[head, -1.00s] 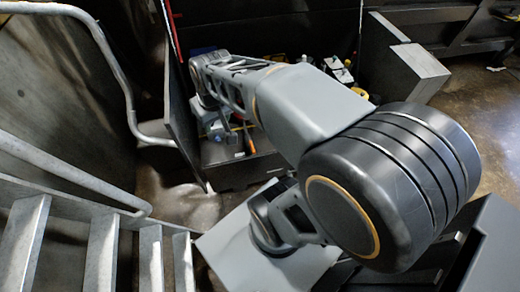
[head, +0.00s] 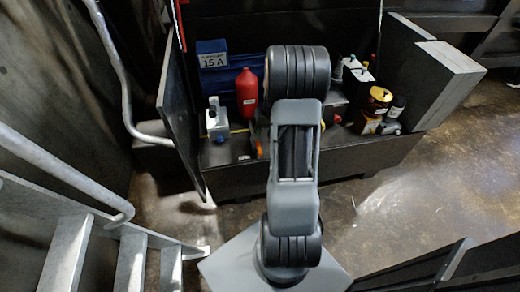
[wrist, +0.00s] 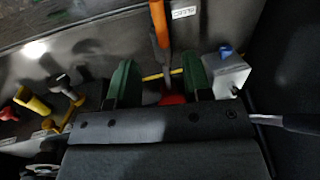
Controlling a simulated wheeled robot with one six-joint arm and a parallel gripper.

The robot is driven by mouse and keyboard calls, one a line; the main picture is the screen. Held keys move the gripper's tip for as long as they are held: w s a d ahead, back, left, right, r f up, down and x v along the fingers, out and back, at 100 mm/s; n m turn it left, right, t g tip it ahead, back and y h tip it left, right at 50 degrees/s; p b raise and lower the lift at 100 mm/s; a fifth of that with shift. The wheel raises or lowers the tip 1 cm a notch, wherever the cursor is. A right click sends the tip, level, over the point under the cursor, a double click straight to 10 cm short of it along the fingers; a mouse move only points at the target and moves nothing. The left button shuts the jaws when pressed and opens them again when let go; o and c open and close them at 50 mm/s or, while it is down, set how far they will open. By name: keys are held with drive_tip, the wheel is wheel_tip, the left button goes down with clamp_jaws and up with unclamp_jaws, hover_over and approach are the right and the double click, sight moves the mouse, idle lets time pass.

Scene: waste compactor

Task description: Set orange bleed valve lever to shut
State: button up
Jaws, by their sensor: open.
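The orange lever (wrist: 158,22) shows at the top centre of the wrist view, its orange grip leading down to a dark shaft. A small part of the orange lever (head: 257,148) also shows in the head view, just left of my arm. My gripper (wrist: 158,66) is open, with its two green fingers apart. In the wrist view the lever's dark shaft lies in line with the gap between the fingers; I cannot tell whether they touch it. In the head view my gripper is hidden behind my arm.
A blue box (head: 213,60) is behind. Yellow (wrist: 36,103) and red handles are left in the wrist view. An open panel (head: 180,115) bounds the left.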

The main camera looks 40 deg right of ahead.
sight(260, 148)
drive_tip(key=f, duration=0.3)
drive_tip(key=a+f+b, duration=0.1)
drive_tip(key=f, duration=0.2)
drive_tip(key=f+b, duration=0.1)
drive_tip(key=f, duration=0.2)
drive_tip(key=shift+w+a+f, duration=0.15)
drive_tip(key=shift+w+a, duration=0.2)
drive_tip(key=shift+w, duration=0.05)
clamp_jaws()
